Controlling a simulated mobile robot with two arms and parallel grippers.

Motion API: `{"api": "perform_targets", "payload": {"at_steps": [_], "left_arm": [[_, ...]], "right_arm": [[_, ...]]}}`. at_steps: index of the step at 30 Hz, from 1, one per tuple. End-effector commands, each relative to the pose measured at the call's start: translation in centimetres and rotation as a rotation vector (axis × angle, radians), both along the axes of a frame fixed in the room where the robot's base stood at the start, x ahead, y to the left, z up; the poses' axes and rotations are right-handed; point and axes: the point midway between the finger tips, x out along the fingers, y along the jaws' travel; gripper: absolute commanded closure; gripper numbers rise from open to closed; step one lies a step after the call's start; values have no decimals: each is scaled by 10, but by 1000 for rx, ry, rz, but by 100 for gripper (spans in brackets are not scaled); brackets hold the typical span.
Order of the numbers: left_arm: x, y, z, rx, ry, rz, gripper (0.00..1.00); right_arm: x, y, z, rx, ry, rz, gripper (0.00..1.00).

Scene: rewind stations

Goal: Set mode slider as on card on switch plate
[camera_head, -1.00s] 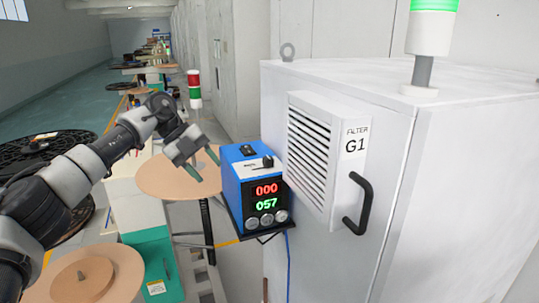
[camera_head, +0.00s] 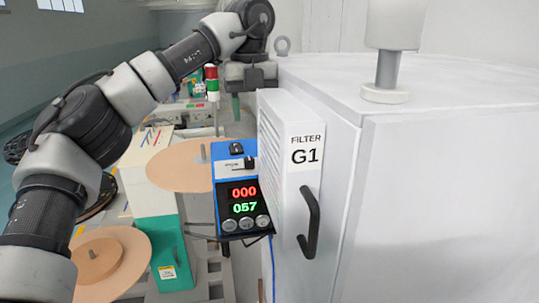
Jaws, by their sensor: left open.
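The blue control box (camera_head: 221,180) stands left of the grey cabinet. On its sloped top is a pale switch plate (camera_head: 232,166) with a small black slider knob (camera_head: 250,163) at its right side; its lettering is too small to read. A black part (camera_head: 236,148) sits above the plate. The box's front shows a red 000 and a green 057 over several round knobs. My left gripper (camera_head: 248,100) points down behind and above the box, apart from it. It is open; one greenish finger shows, the other is mostly hidden. I see no card I can identify. My right gripper is not in view.
The grey cabinet (camera_head: 430,190) fills the right, with the filter G1 unit (camera_head: 304,172) and its black handle (camera_head: 309,222) close to the box. Tan discs (camera_head: 178,165) and a teal-sided machine (camera_head: 170,250) stand at left. A red-and-green signal light (camera_head: 211,83) stands behind.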

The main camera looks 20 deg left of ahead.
Motion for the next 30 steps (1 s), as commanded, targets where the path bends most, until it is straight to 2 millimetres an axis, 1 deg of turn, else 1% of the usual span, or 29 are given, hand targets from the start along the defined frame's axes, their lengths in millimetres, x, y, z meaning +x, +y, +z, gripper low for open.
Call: {"api": "perform_targets", "payload": {"at_steps": [5,6,9,13,18,23,30], "left_arm": [[-1,0,-27,0,7,-3,51],[0,1,-32,0,6,-1,51],[-1,1,-51,0,6,-2,51],[-1,1,-74,0,6,-2,51],[-1,1,-95,1,4,-1,51],[-1,1,-104,-1,3,0,51],[0,1,-105,-2,2,-1,51]], "right_arm": [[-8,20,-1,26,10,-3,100],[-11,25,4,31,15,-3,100],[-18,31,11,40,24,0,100],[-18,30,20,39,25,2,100],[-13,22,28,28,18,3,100],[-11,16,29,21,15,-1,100],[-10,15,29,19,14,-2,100]]}}
